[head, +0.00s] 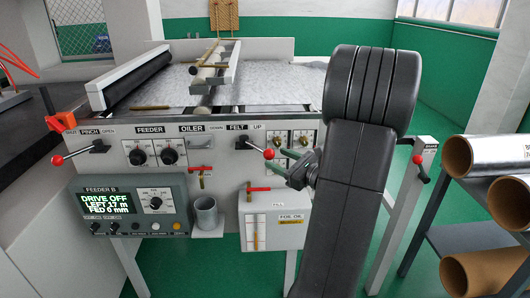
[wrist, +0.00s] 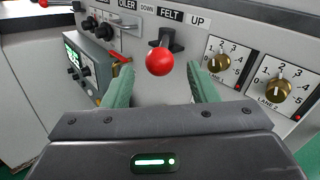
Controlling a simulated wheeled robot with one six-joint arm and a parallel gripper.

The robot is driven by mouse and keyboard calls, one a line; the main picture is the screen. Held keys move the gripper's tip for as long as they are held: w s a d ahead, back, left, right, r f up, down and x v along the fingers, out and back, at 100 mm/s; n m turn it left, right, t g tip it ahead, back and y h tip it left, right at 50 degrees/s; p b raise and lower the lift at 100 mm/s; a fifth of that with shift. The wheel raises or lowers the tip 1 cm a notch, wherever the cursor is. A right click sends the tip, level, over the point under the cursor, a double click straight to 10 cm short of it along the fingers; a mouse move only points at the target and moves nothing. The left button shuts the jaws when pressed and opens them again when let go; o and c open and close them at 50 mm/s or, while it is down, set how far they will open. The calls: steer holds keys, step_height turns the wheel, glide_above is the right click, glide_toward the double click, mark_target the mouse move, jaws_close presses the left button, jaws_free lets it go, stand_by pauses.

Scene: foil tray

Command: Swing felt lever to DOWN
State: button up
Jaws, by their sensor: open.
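The felt lever has a black base on the white machine panel and a red knob (head: 269,154). In the head view it points right, toward the UP label (head: 256,126); the DOWN label (head: 216,128) is on its left. In the wrist view the knob (wrist: 160,61) covers part of the lever shaft. My gripper (wrist: 161,80) has green fingers, open, one on each side of the knob in the picture, with gaps visible. In the head view the gripper (head: 277,168) is close to the knob at its lower right. Whether the fingertips reach past the knob is hard to tell.
Lane dials (wrist: 219,63) are right of the lever. The oiler lever (head: 201,171) with a red handle is at left. A grey cup (head: 205,213) and the foil oil box (head: 270,231) are below. The pinch lever (head: 57,160) is far left.

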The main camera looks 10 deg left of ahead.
mark_target(257, 148)
steer(key=x, duration=0.6)
steer(key=shift+w+a, duration=0.1)
steer(key=shift+a, duration=0.2)
jaws_close()
